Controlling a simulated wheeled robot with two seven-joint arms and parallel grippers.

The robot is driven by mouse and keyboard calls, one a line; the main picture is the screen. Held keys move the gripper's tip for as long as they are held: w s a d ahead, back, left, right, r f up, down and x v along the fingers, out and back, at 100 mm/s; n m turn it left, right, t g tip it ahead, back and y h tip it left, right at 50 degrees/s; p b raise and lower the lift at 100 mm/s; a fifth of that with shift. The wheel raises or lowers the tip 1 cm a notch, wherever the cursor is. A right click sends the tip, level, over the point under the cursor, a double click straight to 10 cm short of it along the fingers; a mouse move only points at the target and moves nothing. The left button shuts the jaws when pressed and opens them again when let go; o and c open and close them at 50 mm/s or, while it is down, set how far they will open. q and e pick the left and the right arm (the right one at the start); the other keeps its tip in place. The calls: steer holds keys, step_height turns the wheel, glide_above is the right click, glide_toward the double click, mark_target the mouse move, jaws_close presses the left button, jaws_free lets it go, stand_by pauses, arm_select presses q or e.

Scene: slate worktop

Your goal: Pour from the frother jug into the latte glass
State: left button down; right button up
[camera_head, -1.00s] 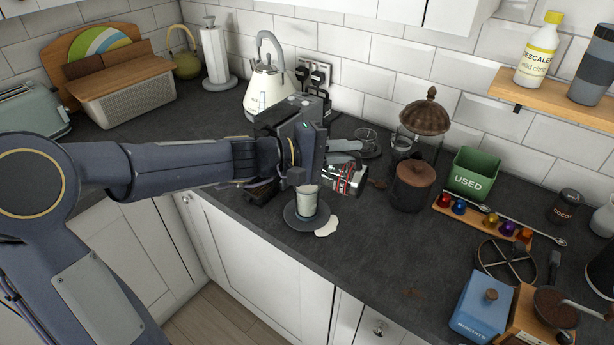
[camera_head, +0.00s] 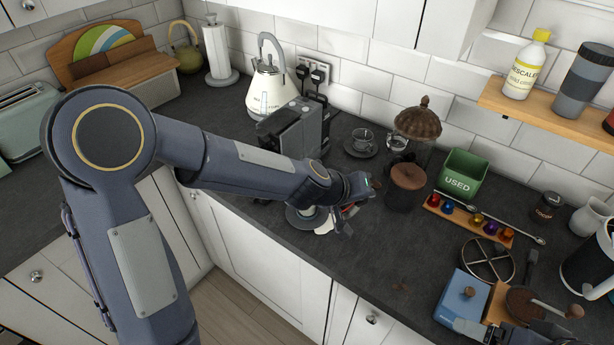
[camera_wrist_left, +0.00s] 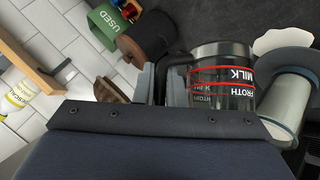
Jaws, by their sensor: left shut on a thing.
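My left gripper (camera_head: 345,198) is shut on the handle of the frother jug, close to the latte glass. In the left wrist view the jug (camera_wrist_left: 228,90) is dark and see-through, with red bands and white "FROTH MILK" lettering; its opening is hidden. The latte glass (camera_wrist_left: 289,108), pale and milky, stands beside the jug on a dark saucer (camera_wrist_left: 285,64). Grey fingers, seemingly my right gripper (camera_head: 470,328), show at the lower right edge, cut off and unclear.
A white spill (camera_head: 323,228) lies beside the saucer. A coffee machine (camera_head: 293,130) stands behind my left forearm. A brown lidded canister (camera_head: 406,186) and a green "USED" bin (camera_head: 461,174) stand to the right. A blue tin (camera_head: 466,297) is at the front right.

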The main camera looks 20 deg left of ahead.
arm_select(q)
steer(key=d+f+y+p, duration=0.1)
steer(key=f, duration=0.1)
steer(key=f+m+y+p, duration=0.1)
steer(key=f, duration=0.1)
steer(key=d+f+y, duration=0.1)
steer(key=f, duration=0.1)
steer(key=shift+s+d+f+m+p, duration=0.2)
steer(key=shift+s+d+m+p, duration=0.05)
steer(key=shift+d+m+p, duration=0.15)
steer(key=shift+d+f+m+t+y, duration=0.3)
steer(key=shift+f+m+y, duration=0.1)
steer(key=shift+f+y, duration=0.35)
steer(key=shift+d+f+m+y, duration=0.15)
steer(key=shift+f+m+y, duration=0.15)
steer(key=shift+f+y, duration=0.4)
